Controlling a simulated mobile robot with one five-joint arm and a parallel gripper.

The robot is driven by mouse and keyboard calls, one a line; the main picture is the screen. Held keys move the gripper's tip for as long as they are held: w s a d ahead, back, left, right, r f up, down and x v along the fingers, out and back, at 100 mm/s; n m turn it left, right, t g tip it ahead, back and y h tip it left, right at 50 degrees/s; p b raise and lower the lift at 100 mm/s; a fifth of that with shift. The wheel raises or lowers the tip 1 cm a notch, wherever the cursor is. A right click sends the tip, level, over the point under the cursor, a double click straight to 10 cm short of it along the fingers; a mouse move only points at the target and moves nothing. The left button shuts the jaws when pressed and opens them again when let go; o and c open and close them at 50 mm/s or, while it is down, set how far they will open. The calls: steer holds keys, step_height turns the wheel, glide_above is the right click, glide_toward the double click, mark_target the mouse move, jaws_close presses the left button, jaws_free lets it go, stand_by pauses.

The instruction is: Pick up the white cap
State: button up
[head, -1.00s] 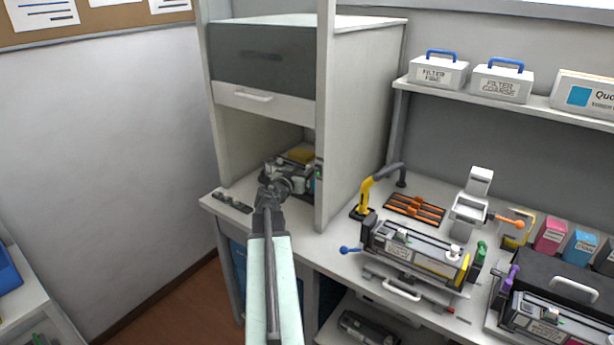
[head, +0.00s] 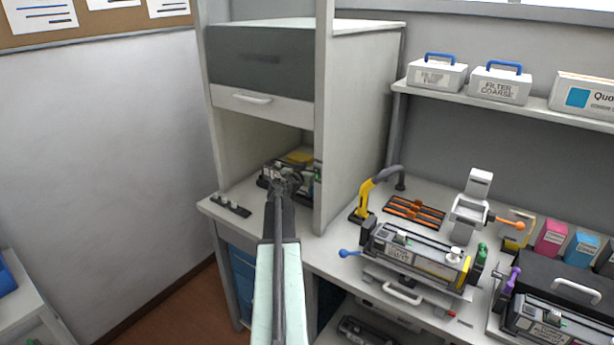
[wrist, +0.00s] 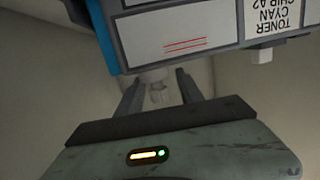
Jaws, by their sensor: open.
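In the wrist view, a small white cap (wrist: 155,77) sticks out from the edge of a cartridge (wrist: 180,32) with a white label, blue end and upside-down text reading "TONER CYAN". My gripper (wrist: 158,92) is open, with one finger on each side of the cap. A paler knob-like piece shows between the fingers; I cannot tell whether the fingers touch it. In the head view, my gripper (head: 287,180) reaches into the open cabinet bay, in front of the cartridge (head: 308,182), and hides much of it.
The cabinet's side post (head: 325,130) stands just right of my arm. A dark strip with small pale pieces (head: 231,205) lies on the counter to the left. A cartridge in a holder (head: 415,252) and a yellow-handled tool (head: 372,190) stand to the right.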

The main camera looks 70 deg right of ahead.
jaws_close()
step_height(320, 180, up, 10)
steer(key=p, duration=1)
steer(key=shift+w, duration=0.1)
